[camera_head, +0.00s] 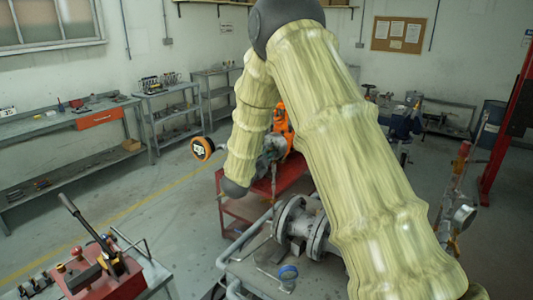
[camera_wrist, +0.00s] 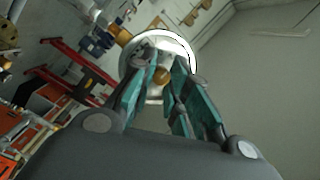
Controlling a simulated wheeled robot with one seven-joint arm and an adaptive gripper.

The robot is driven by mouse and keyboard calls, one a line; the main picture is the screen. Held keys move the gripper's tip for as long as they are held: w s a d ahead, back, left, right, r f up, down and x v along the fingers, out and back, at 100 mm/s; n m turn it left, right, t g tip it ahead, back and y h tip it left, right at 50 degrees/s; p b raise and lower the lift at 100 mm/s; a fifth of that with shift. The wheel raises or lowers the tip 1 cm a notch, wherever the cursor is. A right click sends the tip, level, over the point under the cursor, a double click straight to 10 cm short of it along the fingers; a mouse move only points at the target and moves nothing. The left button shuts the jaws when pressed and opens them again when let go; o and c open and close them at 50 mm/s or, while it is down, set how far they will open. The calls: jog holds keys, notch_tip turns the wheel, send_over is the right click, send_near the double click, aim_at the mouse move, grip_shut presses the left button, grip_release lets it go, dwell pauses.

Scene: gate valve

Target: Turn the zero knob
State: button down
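In the wrist view my gripper (camera_wrist: 165,66) has its two teal fingers apart. A small round brass-coloured knob (camera_wrist: 162,76) shows in the gap between them, nearer the left finger. I cannot tell whether either finger touches it. Behind the fingertips is a round pale disc with a bright rim (camera_wrist: 192,50), partly hidden by the fingers; it looks like a gauge. A brass-coloured fitting (camera_wrist: 118,32) stands at its upper left. In the head view my arm covers much of the middle, and I cannot make out my fingertips or the knob there.
The head view shows a grey flanged valve pipe (camera_head: 293,222) on a bench, a red cart (camera_head: 240,208), and a red box with a lever (camera_head: 105,280) at lower left. A dial gauge (camera_head: 464,216) stands at right. Shelves line the walls; the left floor is open.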

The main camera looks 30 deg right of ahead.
jog(key=shift+n, duration=0.4)
jog(key=shift+n+b, duration=0.3)
jog(key=shift+n, duration=0.3)
jog(key=shift+r+n+g+y+p, duration=0.15)
jog(key=shift+n+g+p, duration=0.55)
jog(key=shift+n, duration=1.45)
jog(key=shift+r+n+g+y+p, duration=0.2)
jog(key=shift+n+g+p, duration=0.45)
jog(key=shift+n, duration=1.5)
jog(key=shift+f, duration=0.2)
jog(key=c, duration=1.4)
grip_release()
jog(key=shift+w, duration=0.1)
jog(key=shift+o, duration=0.2)
